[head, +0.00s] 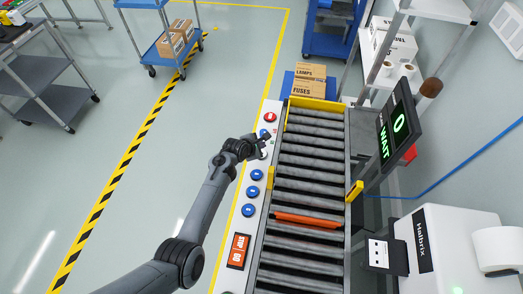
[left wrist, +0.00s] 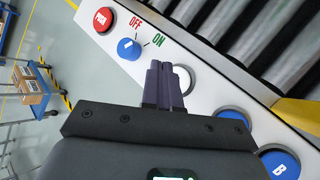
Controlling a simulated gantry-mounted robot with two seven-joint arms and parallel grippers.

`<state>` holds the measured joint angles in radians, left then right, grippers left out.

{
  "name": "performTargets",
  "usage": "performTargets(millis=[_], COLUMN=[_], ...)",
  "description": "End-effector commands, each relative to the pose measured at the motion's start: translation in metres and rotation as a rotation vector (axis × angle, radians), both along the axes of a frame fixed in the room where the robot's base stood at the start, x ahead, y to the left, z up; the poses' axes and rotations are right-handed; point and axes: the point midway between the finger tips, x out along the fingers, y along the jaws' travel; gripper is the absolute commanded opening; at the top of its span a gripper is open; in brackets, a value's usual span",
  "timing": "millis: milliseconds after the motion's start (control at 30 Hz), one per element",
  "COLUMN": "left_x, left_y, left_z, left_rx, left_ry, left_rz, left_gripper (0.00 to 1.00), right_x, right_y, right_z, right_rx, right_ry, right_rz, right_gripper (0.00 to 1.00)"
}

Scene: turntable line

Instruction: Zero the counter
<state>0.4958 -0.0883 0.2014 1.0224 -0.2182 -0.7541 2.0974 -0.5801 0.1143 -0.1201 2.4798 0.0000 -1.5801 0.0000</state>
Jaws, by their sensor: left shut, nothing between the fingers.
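The counter display (head: 399,124) at the right of the conveyor shows a green 0 above the word WAIT. A white button (left wrist: 183,79) sits on the control panel (head: 236,275) beside the rollers, partly hidden behind my fingers in the left wrist view. My left gripper (head: 264,140) is shut and empty, with its fingertips over the panel near this button. The fingers also show in the left wrist view (left wrist: 162,68); I cannot tell whether they touch the button. My right gripper is not in view.
The panel also carries a red button (left wrist: 104,19), a blue OFF/ON knob (left wrist: 129,49) and several blue buttons (head: 253,191). An orange bar (head: 307,220) lies across the conveyor rollers. Cardboard boxes (head: 309,80) stand beyond the conveyor's far end. A white printer-like machine (head: 435,240) stands at right.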

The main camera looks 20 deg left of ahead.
Motion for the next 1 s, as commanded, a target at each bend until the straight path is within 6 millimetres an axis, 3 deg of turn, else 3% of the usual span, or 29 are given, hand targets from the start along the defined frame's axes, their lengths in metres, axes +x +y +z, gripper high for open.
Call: performTargets(millis=[33, 200, 767, 867, 1000], left_x=[0.000, 0.000, -0.001, -0.009, -0.040], left_y=[0.000, 0.000, 0.001, 0.007, 0.024], left_z=[0.010, 0.021, 0.021, 0.018, 0.007], left_rx=[-0.001, -0.001, 0.005, 0.047, 0.208], left_ry=[0.000, 0.000, 0.001, 0.003, 0.016], left_rz=[0.001, 0.001, -0.002, -0.027, -0.142], left_gripper=[0.00, 0.00, 0.00, 0.00, 0.00], right_x=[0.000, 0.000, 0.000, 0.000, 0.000], right_y=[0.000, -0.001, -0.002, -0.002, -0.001], right_z=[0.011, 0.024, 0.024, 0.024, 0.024], right_rx=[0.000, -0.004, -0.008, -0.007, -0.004], right_ry=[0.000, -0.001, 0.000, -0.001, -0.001], right_rz=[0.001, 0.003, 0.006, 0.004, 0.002], right_gripper=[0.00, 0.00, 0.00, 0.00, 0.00])
